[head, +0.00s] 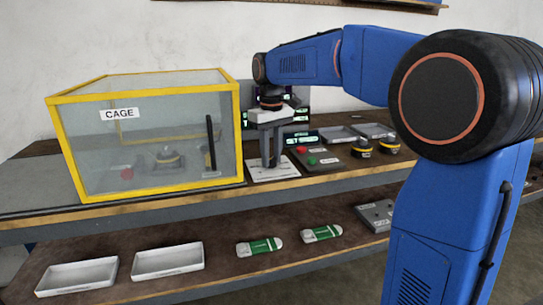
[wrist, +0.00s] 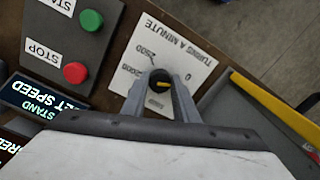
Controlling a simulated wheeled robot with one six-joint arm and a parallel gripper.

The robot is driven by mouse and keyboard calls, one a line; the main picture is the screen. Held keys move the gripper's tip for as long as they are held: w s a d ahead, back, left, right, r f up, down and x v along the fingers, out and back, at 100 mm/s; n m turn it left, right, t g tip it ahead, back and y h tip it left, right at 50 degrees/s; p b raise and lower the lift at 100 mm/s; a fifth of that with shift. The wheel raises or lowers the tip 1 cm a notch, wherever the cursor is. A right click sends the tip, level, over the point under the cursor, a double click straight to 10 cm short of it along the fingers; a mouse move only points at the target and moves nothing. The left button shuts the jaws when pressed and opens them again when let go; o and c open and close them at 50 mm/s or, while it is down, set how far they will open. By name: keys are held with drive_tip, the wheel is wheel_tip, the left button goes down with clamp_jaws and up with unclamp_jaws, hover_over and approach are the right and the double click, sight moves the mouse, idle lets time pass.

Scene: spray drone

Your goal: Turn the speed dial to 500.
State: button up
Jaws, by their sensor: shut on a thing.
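The 500 mark is not readable, and my fingers hide part of the plate. In the head view my gripper (head: 270,160) stands over the white plate (head: 272,173), right of the cage.
A panel with a green START button (wrist: 91,20) and a red STOP button (wrist: 75,72) sits beside the plate. A "SET SPEED" display (wrist: 38,102) is close by. The yellow-framed cage (head: 150,135) stands left. Trays and yellow-black knobs (head: 361,148) lie right.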

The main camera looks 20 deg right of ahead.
sight(271, 160)
drive_tip(key=m, duration=0.3)
drive_tip(key=shift+a+m, duration=0.1)
drive_tip(key=shift+m, duration=1.9)
drive_tip(key=o, duration=1.1)
drive_tip(key=shift+c, duration=0.2)
wheel_tip(271, 160, up, 18)
drive_tip(key=shift+f, duration=0.25)
